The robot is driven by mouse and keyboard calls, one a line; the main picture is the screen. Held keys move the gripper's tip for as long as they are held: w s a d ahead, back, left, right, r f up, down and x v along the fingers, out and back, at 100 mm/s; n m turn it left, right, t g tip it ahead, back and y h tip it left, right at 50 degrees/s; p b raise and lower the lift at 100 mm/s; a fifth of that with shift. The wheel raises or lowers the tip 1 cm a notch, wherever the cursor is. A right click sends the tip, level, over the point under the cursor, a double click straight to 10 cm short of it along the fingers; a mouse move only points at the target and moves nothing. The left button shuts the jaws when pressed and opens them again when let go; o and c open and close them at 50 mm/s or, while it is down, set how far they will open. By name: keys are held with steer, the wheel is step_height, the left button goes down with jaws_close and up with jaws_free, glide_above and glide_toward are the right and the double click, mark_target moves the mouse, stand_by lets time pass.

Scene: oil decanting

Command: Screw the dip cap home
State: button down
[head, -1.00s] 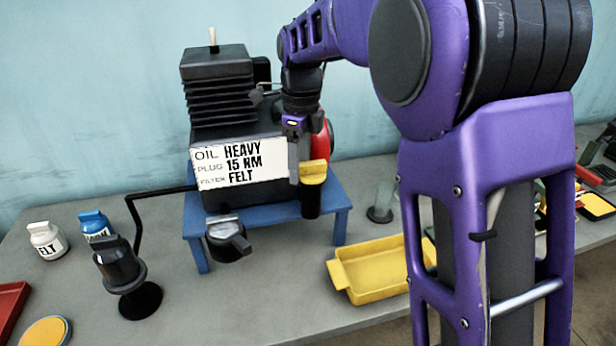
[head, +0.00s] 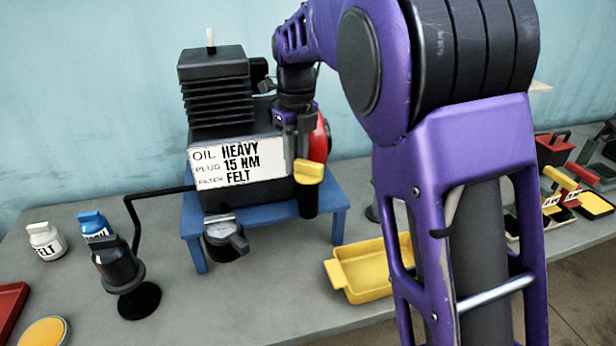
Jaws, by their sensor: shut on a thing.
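The yellow dip cap (head: 309,172) shows at the front right of the black engine (head: 236,140), at the top of a short dark upright tube (head: 308,203). My gripper (head: 299,160) points down from above and is shut on the cap. The fingers partly hide the cap, and its thread and seat cannot be seen. The engine stands on a blue stand (head: 265,212) and carries a white label reading OIL HEAVY, PLUG 15 NM, FELT.
A yellow tray (head: 368,272) sits right of the stand. A dark cup-like part (head: 224,238) hangs at the stand's front. A black pump-like device (head: 118,268), a white bottle (head: 46,240) and a blue bottle (head: 95,226) stand left. My arm covers the right middle.

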steer(key=shift+d+f+m, duration=0.15)
steer(key=shift+d+m, duration=0.15)
steer(key=shift+d, duration=0.35)
steer(key=c, duration=0.6)
jaws_free()
steer(key=shift+c, duration=0.2)
steer(key=shift+r, duration=0.5)
steer(key=shift+s+d+r, duration=0.1)
steer(key=shift+d+r, duration=0.05)
steer(key=shift+r, duration=0.75)
steer(key=shift+a+r, duration=0.2)
steer(key=shift+r, duration=0.45)
steer(key=shift+a+r, duration=0.2)
steer(key=shift+r, duration=1.45)
